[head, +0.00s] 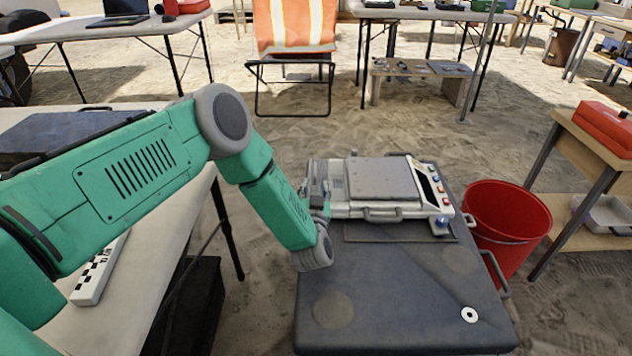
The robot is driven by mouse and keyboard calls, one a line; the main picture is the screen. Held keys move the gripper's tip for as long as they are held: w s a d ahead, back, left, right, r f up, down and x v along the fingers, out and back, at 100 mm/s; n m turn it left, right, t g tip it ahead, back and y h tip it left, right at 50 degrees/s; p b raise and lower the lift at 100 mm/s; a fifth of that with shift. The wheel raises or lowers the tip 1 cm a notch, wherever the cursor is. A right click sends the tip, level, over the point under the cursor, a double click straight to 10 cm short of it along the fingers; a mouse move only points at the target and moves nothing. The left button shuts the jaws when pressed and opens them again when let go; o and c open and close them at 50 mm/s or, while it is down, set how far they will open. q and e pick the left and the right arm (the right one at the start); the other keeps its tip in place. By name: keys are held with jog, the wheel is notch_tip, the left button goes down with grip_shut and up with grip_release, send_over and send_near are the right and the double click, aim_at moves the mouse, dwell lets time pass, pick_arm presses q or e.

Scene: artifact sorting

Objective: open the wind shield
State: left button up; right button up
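A white weighing device (349,208) sits on a dark grey case. A square grey plate (384,180) covers much of its top, and a small handle is on its near side. My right gripper is not in view.
The dark case (400,290) has a clear near part with a white ring (469,314) on it. A red bucket (507,222) stands at its right. A table (130,310) with a checkered white bar (98,270) is on the left, under my arm.

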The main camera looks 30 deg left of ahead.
aim_at(314, 177)
pick_arm(q)
jog(key=x, duration=0.1)
jog(key=b+x, duration=0.1)
jog(key=x, duration=0.1)
jog(key=f+x, duration=0.1)
jog(key=shift+w+a, duration=0.2)
jog(key=shift+a, duration=0.35)
jog(key=shift+w+r+b, duration=0.2)
jog(key=shift+w+b, duration=0.05)
jog(key=shift+b, duration=0.1)
jog(key=shift+w+d+r, duration=0.25)
jog(key=shift+d, duration=0.15)
jog(key=shift+a+f, duration=0.1)
jog(key=shift+a, duration=0.25)
grip_shut()
jog(key=shift+a, duration=0.1)
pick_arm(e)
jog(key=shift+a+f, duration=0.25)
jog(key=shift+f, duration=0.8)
